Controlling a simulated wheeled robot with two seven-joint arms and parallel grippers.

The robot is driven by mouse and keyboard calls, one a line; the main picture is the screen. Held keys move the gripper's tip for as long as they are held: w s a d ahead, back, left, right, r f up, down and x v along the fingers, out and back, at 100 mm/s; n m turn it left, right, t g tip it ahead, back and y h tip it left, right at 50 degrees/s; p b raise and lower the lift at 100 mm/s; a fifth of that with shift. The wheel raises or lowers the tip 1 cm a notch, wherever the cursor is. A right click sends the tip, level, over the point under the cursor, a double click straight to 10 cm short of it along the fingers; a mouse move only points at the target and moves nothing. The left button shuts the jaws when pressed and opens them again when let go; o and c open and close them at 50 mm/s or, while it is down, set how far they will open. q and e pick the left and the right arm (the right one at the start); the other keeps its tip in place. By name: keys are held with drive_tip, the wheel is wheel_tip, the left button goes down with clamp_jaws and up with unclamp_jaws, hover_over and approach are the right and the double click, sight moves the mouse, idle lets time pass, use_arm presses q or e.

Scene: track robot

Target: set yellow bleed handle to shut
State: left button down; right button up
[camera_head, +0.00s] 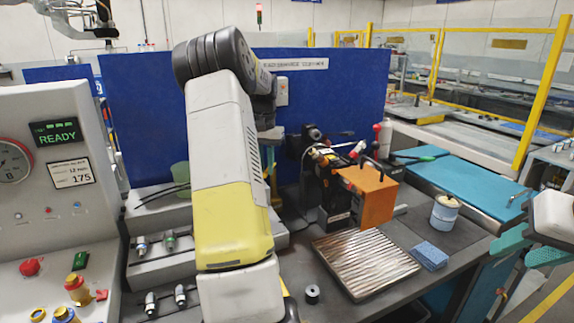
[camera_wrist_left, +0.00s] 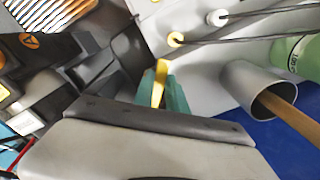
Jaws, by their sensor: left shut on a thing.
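The yellow bleed handle (camera_wrist_left: 160,78) shows in the left wrist view as a narrow yellow bar between the teal fingers of my left gripper (camera_wrist_left: 168,88). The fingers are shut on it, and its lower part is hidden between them. In the head view my left arm covers the handle and the left gripper. My right gripper (camera_head: 522,250) is at the right edge of the head view, its teal fingers apart and empty, far from the handle.
A grey control panel (camera_head: 45,215) stands at the left. A grey tube (camera_wrist_left: 250,88) and a green container (camera_wrist_left: 295,58) are near my left gripper.

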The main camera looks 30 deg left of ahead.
use_arm(q)
drive_tip(key=shift+w+d+n, duration=0.45)
drive_tip(key=shift+d+n, duration=0.2)
drive_tip(key=shift+n, duration=0.65)
drive_tip(key=shift+w+d+n, duration=0.4)
drive_tip(key=shift+d+n, duration=0.25)
drive_tip(key=shift+n, duration=0.65)
drive_tip(key=shift+w+d+n, duration=0.45)
drive_tip(key=shift+d+n, duration=0.2)
drive_tip(key=shift+n, duration=0.65)
drive_tip(key=c, duration=1.3)
unclamp_jaws()
drive_tip(key=shift+c, duration=0.2)
wheel_tip(320, 180, up, 8)
drive_tip(key=shift+s+f, duration=0.1)
drive_tip(key=shift+f, duration=0.05)
